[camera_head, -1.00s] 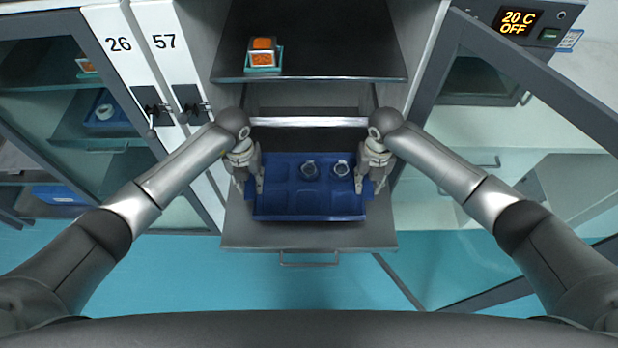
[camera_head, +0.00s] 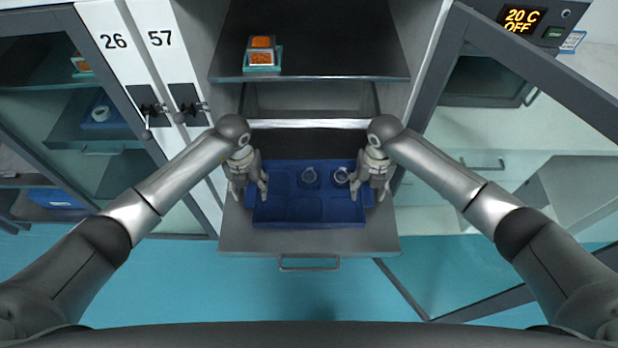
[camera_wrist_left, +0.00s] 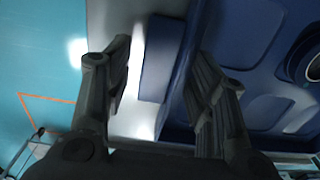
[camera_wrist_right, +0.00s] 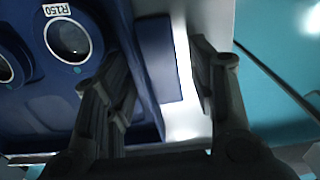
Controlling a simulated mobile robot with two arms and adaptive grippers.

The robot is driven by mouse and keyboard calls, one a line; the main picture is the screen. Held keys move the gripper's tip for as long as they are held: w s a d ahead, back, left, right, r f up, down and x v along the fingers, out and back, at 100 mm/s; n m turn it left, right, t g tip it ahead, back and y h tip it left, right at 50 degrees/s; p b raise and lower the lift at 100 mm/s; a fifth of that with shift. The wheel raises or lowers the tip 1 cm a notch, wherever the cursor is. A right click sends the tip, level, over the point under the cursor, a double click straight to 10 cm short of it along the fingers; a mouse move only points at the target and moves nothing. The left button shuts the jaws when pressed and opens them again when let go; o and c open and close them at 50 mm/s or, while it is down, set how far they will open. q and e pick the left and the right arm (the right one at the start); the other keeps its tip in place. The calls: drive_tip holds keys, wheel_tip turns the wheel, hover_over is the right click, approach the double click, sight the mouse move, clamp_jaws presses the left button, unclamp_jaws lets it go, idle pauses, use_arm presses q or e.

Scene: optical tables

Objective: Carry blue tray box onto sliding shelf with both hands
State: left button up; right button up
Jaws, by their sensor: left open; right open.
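The blue tray box (camera_head: 305,208) rests on the pulled-out grey sliding shelf (camera_head: 308,241), with two round items (camera_head: 309,176) in its rear compartments. My left gripper (camera_head: 248,190) is open at the tray's left end. In the left wrist view, its fingers (camera_wrist_left: 155,80) stand apart on either side of the tray's end lip (camera_wrist_left: 160,60). My right gripper (camera_head: 370,190) is open at the right end. In the right wrist view, its fingers (camera_wrist_right: 160,85) straddle the other lip (camera_wrist_right: 160,58). A round item labelled R150 (camera_wrist_right: 70,38) shows there. Finger contact with the tray cannot be told.
An upper shelf (camera_head: 340,60) holds a small orange-topped item (camera_head: 261,55). A glass door (camera_head: 545,75) stands open at the right. A closed cabinet (camera_head: 60,120) is at the left. The shelf's front handle (camera_head: 308,265) sticks out over the blue floor.

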drive_tip(key=shift+r, duration=0.1)
use_arm(q)
wheel_tip(320, 180, up, 12)
use_arm(e)
wheel_tip(320, 180, up, 12)
idle(0.5)
use_arm(q)
drive_tip(key=shift+f, duration=0.15)
idle(0.4)
